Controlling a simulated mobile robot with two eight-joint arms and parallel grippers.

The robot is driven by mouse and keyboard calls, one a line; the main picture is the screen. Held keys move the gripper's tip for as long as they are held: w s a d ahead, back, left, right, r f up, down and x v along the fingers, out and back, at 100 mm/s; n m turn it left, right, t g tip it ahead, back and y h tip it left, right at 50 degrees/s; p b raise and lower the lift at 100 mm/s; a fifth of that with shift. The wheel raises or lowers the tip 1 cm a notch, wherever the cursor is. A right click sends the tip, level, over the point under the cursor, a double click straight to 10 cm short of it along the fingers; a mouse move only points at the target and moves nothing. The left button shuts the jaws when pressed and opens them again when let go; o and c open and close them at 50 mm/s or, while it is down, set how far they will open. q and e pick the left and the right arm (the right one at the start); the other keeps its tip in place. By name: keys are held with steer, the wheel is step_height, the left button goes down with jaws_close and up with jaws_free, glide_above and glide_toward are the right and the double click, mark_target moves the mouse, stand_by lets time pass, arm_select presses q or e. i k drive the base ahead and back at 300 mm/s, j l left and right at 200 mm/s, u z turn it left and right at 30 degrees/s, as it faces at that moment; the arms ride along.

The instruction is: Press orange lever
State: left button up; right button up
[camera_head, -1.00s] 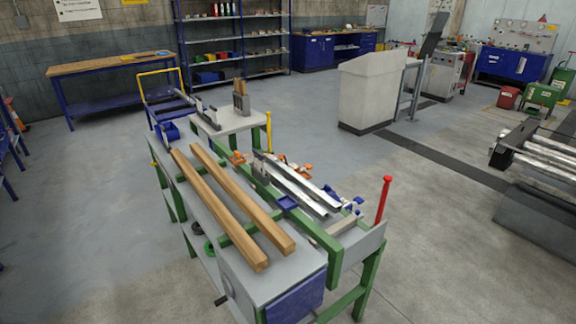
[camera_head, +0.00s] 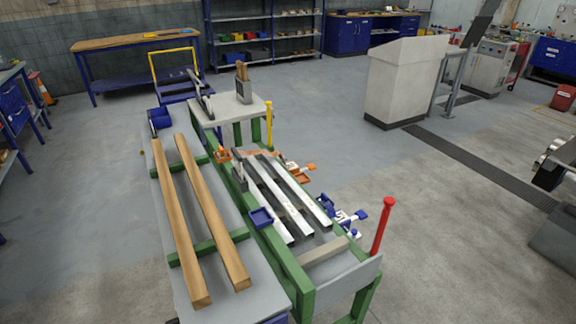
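Small orange parts show around the far end of the runout table (camera_head: 318,276). One orange lever-like piece (camera_head: 304,175) sticks out on the right side, just beyond the metal bars. Another orange piece (camera_head: 224,155) sits on the left side of the bars. At this size I cannot tell which of them is the lever named in the task. Neither of my grippers is in view.
Two wooden beams (camera_head: 213,215) lie along the left of the table, beside several metal bars (camera_head: 270,195). A red post (camera_head: 383,225) rises at the near right corner, a yellow post (camera_head: 268,123) farther back.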

mark_target(311, 167)
steer(key=i+l+u, duration=0.1)
steer(key=i+l, duration=0.15)
steer(key=i+l+u, duration=0.15)
steer(key=l, duration=0.25)
steer(key=i+l+u, duration=0.1)
steer(key=i+l, duration=0.2)
steer(key=i+l+u, duration=0.1)
steer(key=l, duration=0.35)
steer(key=i, duration=0.05)
